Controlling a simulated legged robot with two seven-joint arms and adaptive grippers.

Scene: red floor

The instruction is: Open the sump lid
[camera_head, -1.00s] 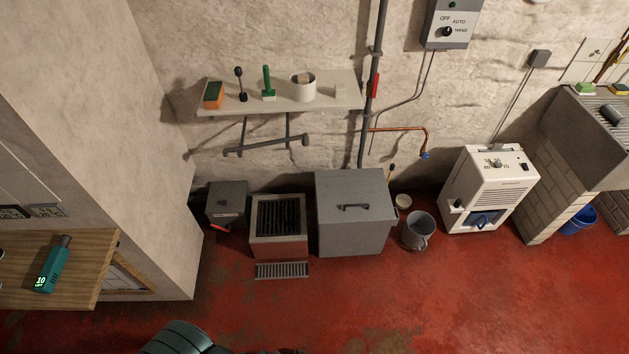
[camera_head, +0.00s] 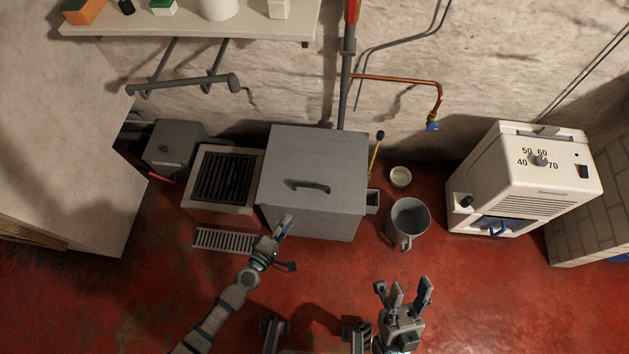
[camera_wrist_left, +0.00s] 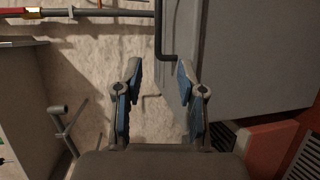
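The sump lid is most likely the flat grey top (camera_head: 330,150) of the large grey box in the middle of the head view. A dark bar handle (camera_head: 308,186) stands on it. The lid lies closed. My left gripper (camera_head: 287,243) is in front of the box, below the handle in the picture. In the left wrist view its two blue-padded fingers (camera_wrist_left: 159,76) are apart with nothing between them. A dark bent bar, apparently the handle (camera_wrist_left: 160,35), shows just beyond the fingertips, beside the grey lid (camera_wrist_left: 235,55). My right gripper (camera_head: 405,290) is open and empty over the floor.
A box with a black grate (camera_head: 225,176) stands left of the grey box, with a floor grating (camera_head: 224,240) before it. A grey bucket (camera_head: 408,220) and white dehumidifier (camera_head: 525,175) stand to the right. A shelf (camera_head: 190,26) hangs above left. Red floor in front is open.

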